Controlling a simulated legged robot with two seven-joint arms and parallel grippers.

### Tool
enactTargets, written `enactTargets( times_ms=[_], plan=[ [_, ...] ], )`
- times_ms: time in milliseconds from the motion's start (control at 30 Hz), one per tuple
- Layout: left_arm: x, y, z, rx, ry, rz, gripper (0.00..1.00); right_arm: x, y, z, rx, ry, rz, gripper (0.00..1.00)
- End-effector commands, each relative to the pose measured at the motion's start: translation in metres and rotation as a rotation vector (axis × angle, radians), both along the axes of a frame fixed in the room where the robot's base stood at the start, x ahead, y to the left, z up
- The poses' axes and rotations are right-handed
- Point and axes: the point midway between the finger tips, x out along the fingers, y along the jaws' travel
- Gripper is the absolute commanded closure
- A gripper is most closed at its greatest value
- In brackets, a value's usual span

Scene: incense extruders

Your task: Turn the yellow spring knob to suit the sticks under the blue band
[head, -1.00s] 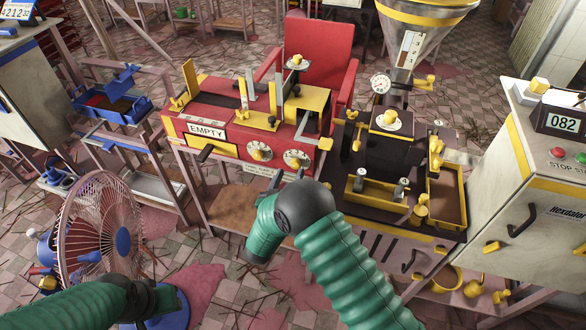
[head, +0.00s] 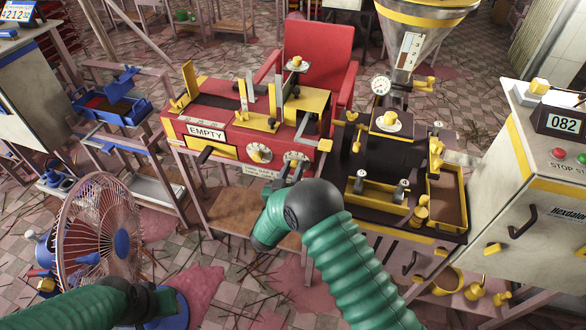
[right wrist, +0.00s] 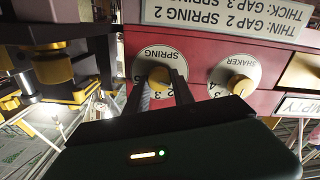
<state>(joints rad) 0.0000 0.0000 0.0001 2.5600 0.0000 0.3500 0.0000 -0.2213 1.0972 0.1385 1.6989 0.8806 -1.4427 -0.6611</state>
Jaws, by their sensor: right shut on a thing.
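The yellow spring knob (right wrist: 158,77) sits on a white dial marked SPRING on the red machine's front, upside down in the right wrist view. My right gripper (right wrist: 166,80) is shut on it, one dark finger on each side. In the head view, my right gripper (head: 289,176) is at the right-hand dial (head: 297,158), partly hiding it. The pointer's exact setting cannot be read. A label (right wrist: 225,15) reads "THIN: GAP 2 SPRING 2" and has a THICK line. I cannot make out a blue band or its sticks. My left arm shows at bottom left, but its gripper is not visible.
The shaker knob (right wrist: 234,80) is close beside the spring knob. The red machine (head: 225,120) carries an EMPTY sign. A dark extruder bench (head: 400,185) stands to its right, a fan (head: 98,235) at left, and blue trays (head: 110,100) behind the fan.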

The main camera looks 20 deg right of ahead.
Motion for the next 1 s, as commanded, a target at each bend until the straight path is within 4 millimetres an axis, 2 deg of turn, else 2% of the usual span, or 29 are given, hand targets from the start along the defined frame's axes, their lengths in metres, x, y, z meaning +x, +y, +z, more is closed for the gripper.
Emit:
enactTargets(
  times_ms=[467, 1000],
  plan=[
    [0.0, 0.0, -0.004, 0.0, 0.0, 0.0, 0.64, 0.0, 0.001, -0.001, 0.086, -0.055, 0.004, 1.0],
    [0.0, 0.0, -0.023, 0.0, 0.0, 0.0, 0.64, -0.001, 0.0, -0.003, 0.475, -0.318, 0.003, 1.0]
  ],
)
